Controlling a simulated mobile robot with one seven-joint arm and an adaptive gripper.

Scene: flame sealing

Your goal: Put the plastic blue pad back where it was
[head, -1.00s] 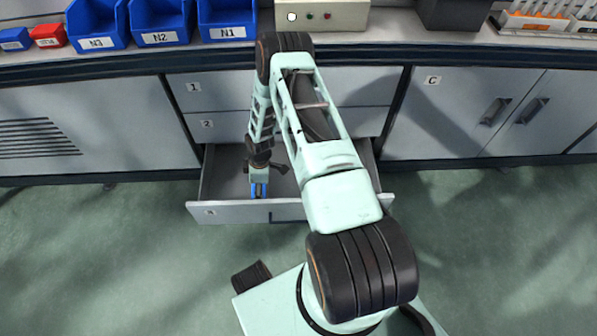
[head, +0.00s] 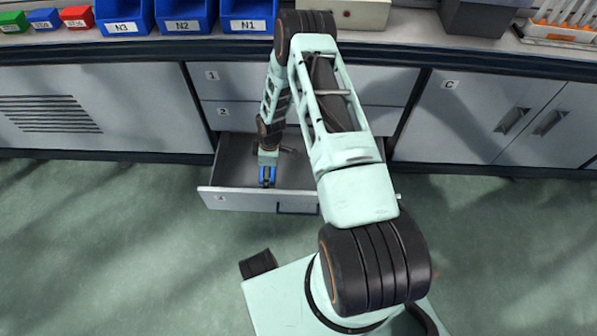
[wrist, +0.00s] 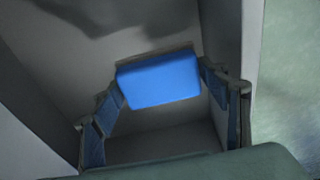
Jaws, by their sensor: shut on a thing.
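The plastic blue pad (wrist: 158,80) is a bright blue block between the fingers of my gripper (wrist: 165,95) in the wrist view. My gripper is shut on it, with a finger at each side edge. In the head view, my gripper (head: 267,182) points down inside the open drawer labelled 3 (head: 245,202), near its front panel and left of its middle. Blue shows at the fingertips there, but pad and finger linings cannot be told apart. Whether the pad touches the drawer floor cannot be told.
Closed drawers 1 (head: 300,78) and 2 (head: 300,112) are above the open one. Cabinet C (head: 480,120) stands closed to the right. Blue bins (head: 185,12) and a beige box (head: 360,14) stand on the bench. The green floor in front is mostly clear.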

